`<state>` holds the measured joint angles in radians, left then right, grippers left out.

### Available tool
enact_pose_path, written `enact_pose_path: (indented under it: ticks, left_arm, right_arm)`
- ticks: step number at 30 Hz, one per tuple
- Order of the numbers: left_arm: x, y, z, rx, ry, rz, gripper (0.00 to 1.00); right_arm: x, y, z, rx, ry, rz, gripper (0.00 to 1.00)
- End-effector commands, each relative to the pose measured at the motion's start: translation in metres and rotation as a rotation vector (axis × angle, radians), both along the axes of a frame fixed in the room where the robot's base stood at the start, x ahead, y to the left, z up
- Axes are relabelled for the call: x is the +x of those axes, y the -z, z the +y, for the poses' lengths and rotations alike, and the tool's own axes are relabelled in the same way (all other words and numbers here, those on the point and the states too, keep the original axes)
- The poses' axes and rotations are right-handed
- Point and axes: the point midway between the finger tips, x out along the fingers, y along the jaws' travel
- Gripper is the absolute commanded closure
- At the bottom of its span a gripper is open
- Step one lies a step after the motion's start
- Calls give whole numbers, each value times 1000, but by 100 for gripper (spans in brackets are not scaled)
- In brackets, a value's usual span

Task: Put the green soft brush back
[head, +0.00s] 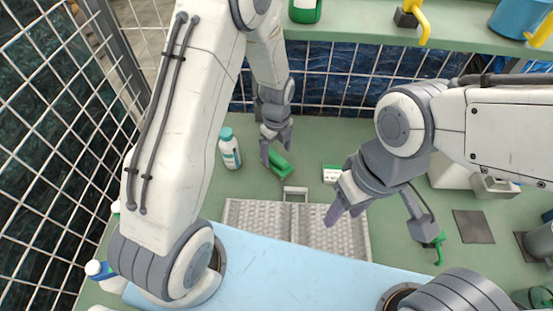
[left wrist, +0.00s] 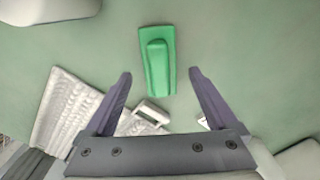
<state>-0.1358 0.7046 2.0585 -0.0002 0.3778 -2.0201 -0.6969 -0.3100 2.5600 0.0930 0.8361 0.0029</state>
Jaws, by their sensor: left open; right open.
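The green soft brush (head: 282,170), a rectangular green block with a raised grip, lies on the green tabletop behind the grey ribbed mats (head: 250,215). In the left wrist view the brush (left wrist: 157,62) lies ahead of and between my open fingers. My left gripper (head: 276,148) is open and empty, just above the brush; its fingers partly hide it in the head view. The left gripper (left wrist: 160,80) does not touch it there. My right gripper (head: 346,210) is open over the right part of the mats, with nothing seen in it.
A white bottle with a teal cap (head: 230,150) stands left of the brush. A small white and green box (head: 331,174) lies to its right. A light blue panel (head: 270,270) is in front. A dark square pad (head: 473,227) lies right. A wire grid and shelf stand behind.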

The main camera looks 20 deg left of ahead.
Motion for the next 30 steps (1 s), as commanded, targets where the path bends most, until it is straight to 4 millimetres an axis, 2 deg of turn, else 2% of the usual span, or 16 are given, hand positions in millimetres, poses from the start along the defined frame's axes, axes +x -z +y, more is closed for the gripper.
enact_pose_path:
  ticks: [8,11,13,17,21,27,30]
  left_arm:
    - [-2,-29,-3,-1,-17,-2,8]
    - [-10,-46,-15,-4,-92,-6,8]
    - [-22,-66,-29,-11,-196,-12,8]
    - [-63,-110,-60,-30,-480,-14,8]
    - [-118,-149,-82,-52,-810,-2,8]
    - [-192,-182,-91,-72,-1231,35,8]
    - [-217,-189,-89,-74,-1379,53,8]
  right_arm:
    - [0,7,0,0,0,0,50]
    - [0,6,0,0,0,0,50]
    - [0,6,0,0,0,0,50]
    - [0,6,0,0,0,0,50]
    - [0,6,0,0,0,0,50]
    - [0,6,0,0,0,0,50]
    - [0,6,0,0,0,0,50]
